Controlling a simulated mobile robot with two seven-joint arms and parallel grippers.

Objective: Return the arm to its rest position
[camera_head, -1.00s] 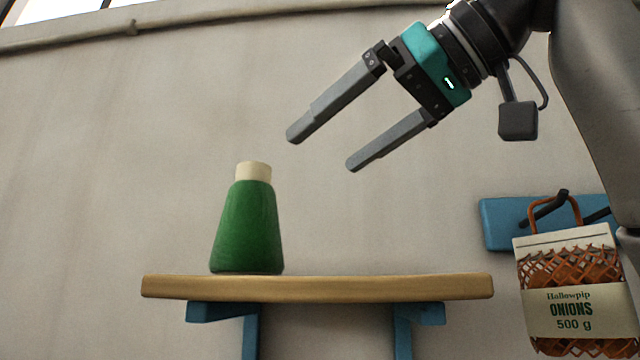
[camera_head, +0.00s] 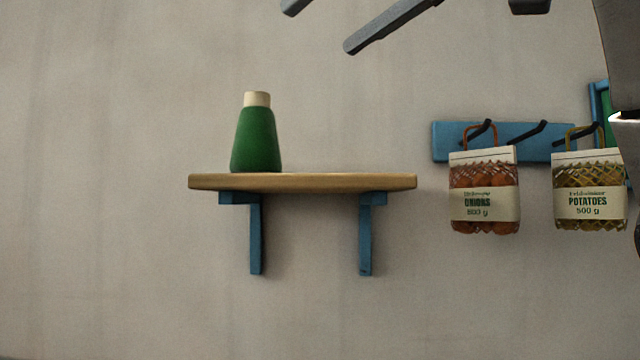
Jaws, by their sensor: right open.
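My right gripper (camera_head: 318,26) is at the top edge of the head view, with only its two grey fingertips and part of the fingers showing. The fingers are apart with nothing between them. The gripper appears above the wall shelf and the green bottle, touching neither. The rest of the gripper is cut off by the top of the picture. Part of my right arm shows along the right edge. My left gripper is not in view.
A green bottle (camera_head: 257,140) with a cream cap stands upright on a wooden shelf (camera_head: 340,182) with blue brackets. On the right, an onion sack (camera_head: 484,203) and a potato sack (camera_head: 590,204) hang from a blue hook rail (camera_head: 450,142). The wall below is clear.

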